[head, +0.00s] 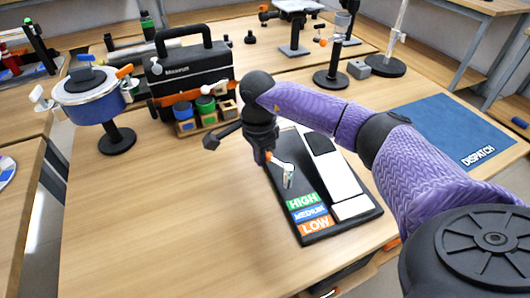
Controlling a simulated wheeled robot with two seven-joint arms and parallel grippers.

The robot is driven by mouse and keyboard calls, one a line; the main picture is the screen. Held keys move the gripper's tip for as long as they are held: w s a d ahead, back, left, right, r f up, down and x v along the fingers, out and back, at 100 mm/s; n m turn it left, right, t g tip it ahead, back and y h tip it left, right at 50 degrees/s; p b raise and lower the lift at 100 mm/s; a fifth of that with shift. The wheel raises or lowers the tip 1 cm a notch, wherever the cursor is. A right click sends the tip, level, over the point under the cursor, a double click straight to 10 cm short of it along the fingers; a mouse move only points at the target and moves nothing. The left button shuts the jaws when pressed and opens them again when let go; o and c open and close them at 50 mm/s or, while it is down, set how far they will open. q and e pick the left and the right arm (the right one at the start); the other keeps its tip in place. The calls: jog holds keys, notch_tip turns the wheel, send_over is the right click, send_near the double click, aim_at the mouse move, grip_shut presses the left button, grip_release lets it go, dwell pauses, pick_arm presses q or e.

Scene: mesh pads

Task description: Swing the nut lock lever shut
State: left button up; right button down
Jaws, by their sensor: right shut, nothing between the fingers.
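I cannot tell for sure which part is the nut lock lever. An orange lever (124,71) sticks out to the right at the top of a blue round pot-like device (92,104) on a black stand, at the left of the table. My right gripper (287,181) hangs from my purple right arm, far to the right of that device and apart from it. My left gripper is not in view.
A black case marked Museum (192,68) stands behind, with small coloured pots (205,104) in front of it. A blue DISPATCH mat (445,130) lies at the right. Round-based stands (332,79) are at the back. The table's front left is clear.

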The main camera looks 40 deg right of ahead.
jog(key=shift+d+f, duration=0.15)
jog(key=shift+d, duration=0.3)
jog(key=shift+s+d+b, duration=0.1)
jog(key=shift+d+b, duration=0.25)
jog(key=shift+d, duration=0.85)
